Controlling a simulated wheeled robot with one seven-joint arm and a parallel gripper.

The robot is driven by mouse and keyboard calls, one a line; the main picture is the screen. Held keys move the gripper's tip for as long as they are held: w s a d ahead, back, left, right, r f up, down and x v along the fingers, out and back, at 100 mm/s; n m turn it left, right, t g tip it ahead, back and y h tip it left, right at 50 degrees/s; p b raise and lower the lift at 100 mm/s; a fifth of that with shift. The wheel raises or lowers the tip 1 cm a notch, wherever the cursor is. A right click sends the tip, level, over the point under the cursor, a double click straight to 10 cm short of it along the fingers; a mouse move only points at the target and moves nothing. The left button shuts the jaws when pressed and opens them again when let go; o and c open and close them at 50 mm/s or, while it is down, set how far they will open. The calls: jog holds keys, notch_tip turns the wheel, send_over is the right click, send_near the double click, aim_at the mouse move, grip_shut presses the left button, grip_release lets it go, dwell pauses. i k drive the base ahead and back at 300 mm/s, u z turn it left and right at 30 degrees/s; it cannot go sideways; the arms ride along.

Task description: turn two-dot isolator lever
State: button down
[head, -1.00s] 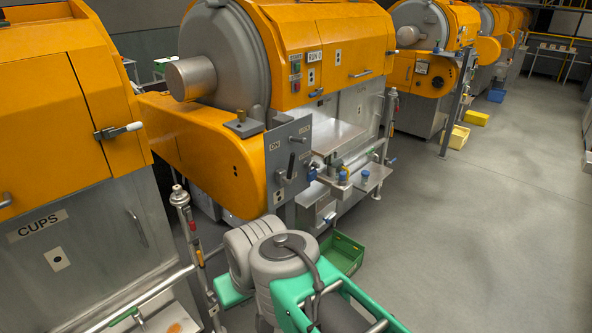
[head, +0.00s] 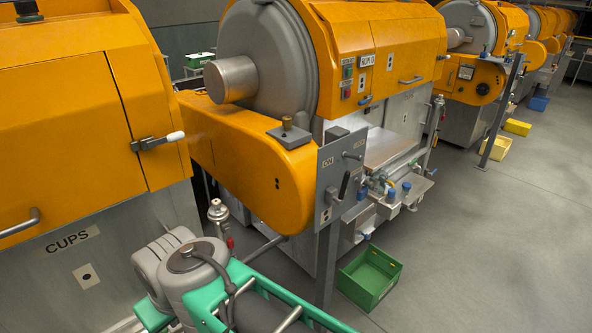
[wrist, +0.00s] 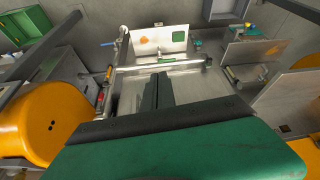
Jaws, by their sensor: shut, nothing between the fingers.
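The grey isolator panel (head: 330,201), marked ON, stands upright at the end of the middle orange machine in the head view. A lever with a black handle (head: 344,185) is on its face, tilted from upright. A smaller lever (head: 352,156) sticks out higher on the panel. Two dark dots (head: 279,182) show on the orange rounded guard left of the panel. My gripper (wrist: 156,92) shows in the wrist view as dark fingers, shut and empty, over the machine's metal frame. It is out of sight in the head view, and no lever is clearly visible near it in the wrist view.
A green crate (head: 370,278) lies on the floor below the machine. A white-tipped handle (head: 158,141) sticks out from the near left machine (head: 72,135). A pipe post with a round top (head: 217,211) stands between the machines.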

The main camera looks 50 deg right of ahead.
aim_at(339, 201)
jog(key=z, duration=0.2)
jog(key=i, duration=0.85)
jog(key=z, duration=0.35)
